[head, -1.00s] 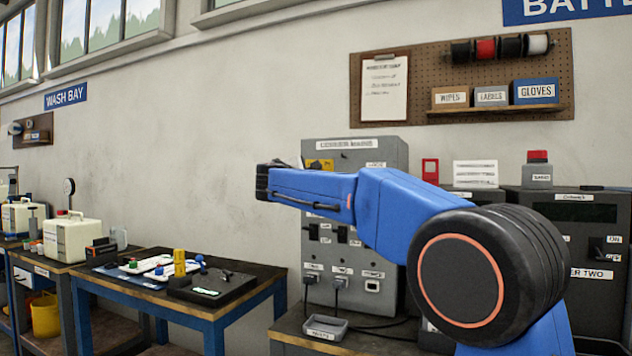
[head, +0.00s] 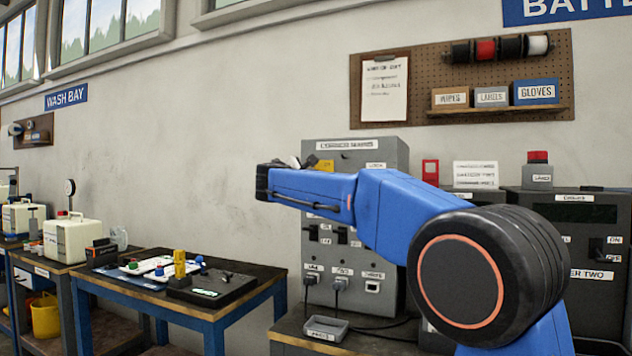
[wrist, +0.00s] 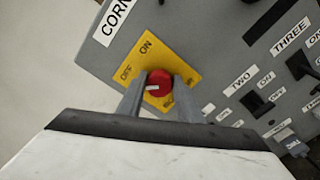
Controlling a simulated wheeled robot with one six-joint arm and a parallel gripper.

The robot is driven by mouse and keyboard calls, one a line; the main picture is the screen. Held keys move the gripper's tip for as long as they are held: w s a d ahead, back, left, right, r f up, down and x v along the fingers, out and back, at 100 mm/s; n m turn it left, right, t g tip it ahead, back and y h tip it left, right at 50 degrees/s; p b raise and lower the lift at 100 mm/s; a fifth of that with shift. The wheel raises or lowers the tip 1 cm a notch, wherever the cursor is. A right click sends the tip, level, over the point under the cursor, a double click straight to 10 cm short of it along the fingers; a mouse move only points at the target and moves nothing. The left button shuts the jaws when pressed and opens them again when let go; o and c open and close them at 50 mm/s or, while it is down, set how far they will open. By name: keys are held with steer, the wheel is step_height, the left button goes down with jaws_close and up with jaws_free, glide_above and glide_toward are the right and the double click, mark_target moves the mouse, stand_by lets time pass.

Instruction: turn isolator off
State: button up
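The isolator is a red round knob (wrist: 159,83) with a white mark on a yellow plate (wrist: 148,61) lettered ON and OFF. The mark points left in the wrist view, to the side where OFF is printed. My gripper (wrist: 159,80) has one finger on each side of the knob, close against it, and looks shut on it. In the head view only a bit of the yellow plate (head: 325,164) shows on the grey charger cabinet (head: 398,152). My blue arm hides the knob there.
The cabinet carries labelled switches and sockets (head: 341,284) below the plate. A small grey tray (head: 327,329) and cables lie on the bench in front. A dark unit (head: 602,215) stands to the right. A blue-framed table (head: 215,313) with small parts is at left.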

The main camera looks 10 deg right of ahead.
steer(key=o, duration=0.4)
steer(key=shift+c, duration=0.2)
steer(key=shift+a, duration=0.1)
steer(key=v, duration=1.7)
steer(key=shift+s, duration=0.15)
steer(key=s+d+f+m+g+y, duration=0.2)
steer(key=s+d+f+m+g, duration=0.1)
steer(key=s+d+f, duration=0.7)
steer(key=s+d+f+m+g+y, duration=0.2)
steer(key=s+d+f+m+g, duration=0.2)
steer(key=s+d+f, duration=0.65)
steer(key=s+a+f+m+g+y, duration=0.1)
steer(key=s+f+m+y, duration=0.2)
steer(key=s+f, duration=0.7)
steer(key=s+a+f+m+g+y, duration=0.1)
steer(key=s+a+f+m+y, duration=0.1)
steer(key=s+f+m, duration=0.5)
steer(key=s+f, duration=0.2)
steer(key=f, duration=0.2)
steer(key=s+f+y, duration=0.1)
steer(key=s+f, duration=0.1)
steer(key=f, duration=0.3)
steer(key=shift+s+a+g+y, duration=0.25)
steer(key=shift+g+y, duration=0.05)
steer(key=shift+g, duration=0.1)
